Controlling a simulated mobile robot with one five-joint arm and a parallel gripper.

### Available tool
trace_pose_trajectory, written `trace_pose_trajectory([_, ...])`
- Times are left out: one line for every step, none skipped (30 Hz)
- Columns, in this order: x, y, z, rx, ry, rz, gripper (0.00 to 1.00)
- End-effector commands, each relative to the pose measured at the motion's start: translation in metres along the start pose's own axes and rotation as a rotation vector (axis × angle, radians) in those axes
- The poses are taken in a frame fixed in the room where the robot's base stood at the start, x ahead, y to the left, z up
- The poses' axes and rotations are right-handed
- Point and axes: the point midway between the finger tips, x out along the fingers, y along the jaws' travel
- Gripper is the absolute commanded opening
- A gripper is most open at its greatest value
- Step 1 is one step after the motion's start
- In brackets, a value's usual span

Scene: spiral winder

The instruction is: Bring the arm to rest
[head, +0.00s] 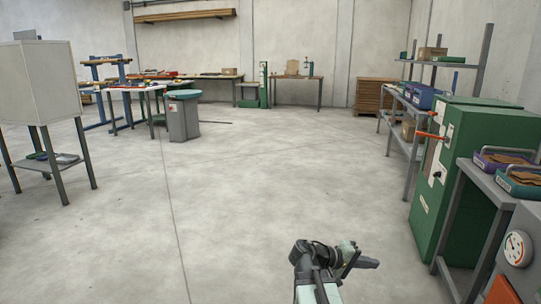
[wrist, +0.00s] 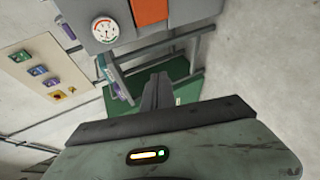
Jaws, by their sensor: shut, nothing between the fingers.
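My gripper (head: 368,263) shows at the bottom middle-right of the head view, at the end of my arm, above bare floor. It points to the right, toward the green cabinet (head: 455,165), and is apart from it. In the wrist view my gripper (wrist: 158,85) shows its dark fingers together, with nothing between them. Nothing touches the fingers in either view.
A bench (head: 465,175) with trays and a grey machine with a gauge (head: 517,249) stand close on the right. Grey shelving (head: 402,128) is behind the cabinet. A white box on legs (head: 40,82) stands left. The middle floor is clear.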

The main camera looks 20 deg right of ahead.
Motion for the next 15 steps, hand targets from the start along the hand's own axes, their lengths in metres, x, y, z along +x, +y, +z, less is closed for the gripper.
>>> trace_pose_trajectory([-0.031,-0.029,-0.010,-0.011,0.041,-0.108,0.00])
trace_pose_trajectory([-0.048,-0.050,-0.014,-0.017,0.058,-0.179,0.00])
trace_pose_trajectory([-0.070,-0.076,-0.017,-0.028,0.077,-0.273,0.00])
trace_pose_trajectory([-0.086,-0.094,-0.018,-0.037,0.088,-0.341,0.00])
trace_pose_trajectory([-0.102,-0.111,-0.018,-0.046,0.097,-0.407,0.00])
trace_pose_trajectory([-0.123,-0.132,-0.017,-0.059,0.106,-0.491,0.00])
trace_pose_trajectory([-0.137,-0.146,-0.016,-0.068,0.109,-0.551,0.00])
trace_pose_trajectory([-0.151,-0.160,-0.014,-0.077,0.112,-0.607,0.00])
trace_pose_trajectory([-0.168,-0.175,-0.011,-0.089,0.112,-0.681,0.00])
trace_pose_trajectory([-0.181,-0.186,-0.008,-0.098,0.111,-0.734,0.00])
trace_pose_trajectory([-0.193,-0.196,-0.005,-0.105,0.108,-0.786,0.00])
trace_pose_trajectory([-0.208,-0.209,-0.001,-0.114,0.102,-0.859,0.00])
trace_pose_trajectory([-0.219,-0.217,0.003,-0.120,0.095,-0.913,0.00])
trace_pose_trajectory([-0.229,-0.225,0.007,-0.125,0.086,-0.968,0.00])
trace_pose_trajectory([-0.242,-0.234,0.011,-0.130,0.074,-1.038,0.00])
